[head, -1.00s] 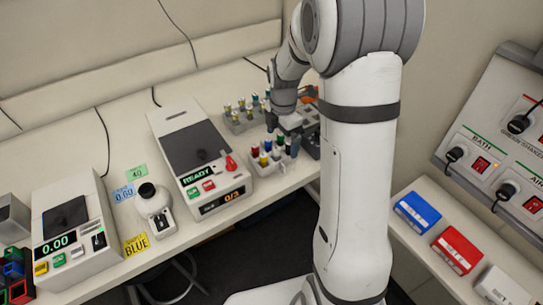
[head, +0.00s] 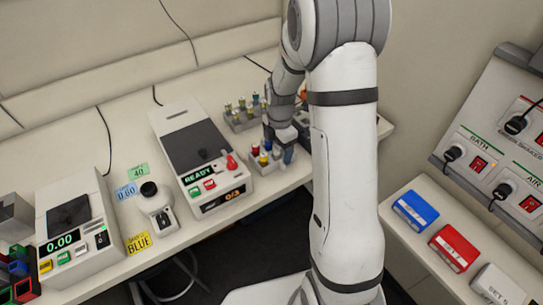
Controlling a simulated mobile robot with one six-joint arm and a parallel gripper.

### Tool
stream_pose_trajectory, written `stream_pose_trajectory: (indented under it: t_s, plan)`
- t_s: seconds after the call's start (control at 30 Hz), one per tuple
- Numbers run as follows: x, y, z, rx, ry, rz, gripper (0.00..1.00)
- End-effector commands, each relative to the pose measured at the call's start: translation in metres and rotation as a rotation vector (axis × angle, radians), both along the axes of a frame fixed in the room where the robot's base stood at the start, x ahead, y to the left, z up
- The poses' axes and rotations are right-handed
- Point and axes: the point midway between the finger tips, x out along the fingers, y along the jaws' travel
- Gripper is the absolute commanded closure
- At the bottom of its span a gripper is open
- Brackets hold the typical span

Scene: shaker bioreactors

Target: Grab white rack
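A small white rack (head: 263,170) with several coloured-cap vials, red, yellow and blue among them, stands near the front edge of the bench, right of the READY device. My gripper (head: 285,143) points down at the rack's right part and hides some of its vials. At this size I cannot make out its fingers, whether they are open or shut, or whether they touch the rack.
A grey rack (head: 238,124) with yellow and green-capped vials stands just behind. The READY device (head: 193,150) is close on the left. My arm hides the bench's right part. Blue (head: 416,210), red (head: 454,247) and white (head: 497,286) boxes lie on the right-hand counter.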

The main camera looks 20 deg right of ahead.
Motion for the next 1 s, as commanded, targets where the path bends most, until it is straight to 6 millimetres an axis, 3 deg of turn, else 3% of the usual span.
stream_pose_trajectory:
  t_s: [0.27,0.57,1.0]
  plan:
    - [0.000,0.000,0.000,0.000,0.000,-0.001,0.52]
    - [0.001,-0.001,0.005,0.000,-0.002,-0.001,0.52]
    - [0.001,-0.001,0.084,0.000,-0.005,-0.001,0.53]
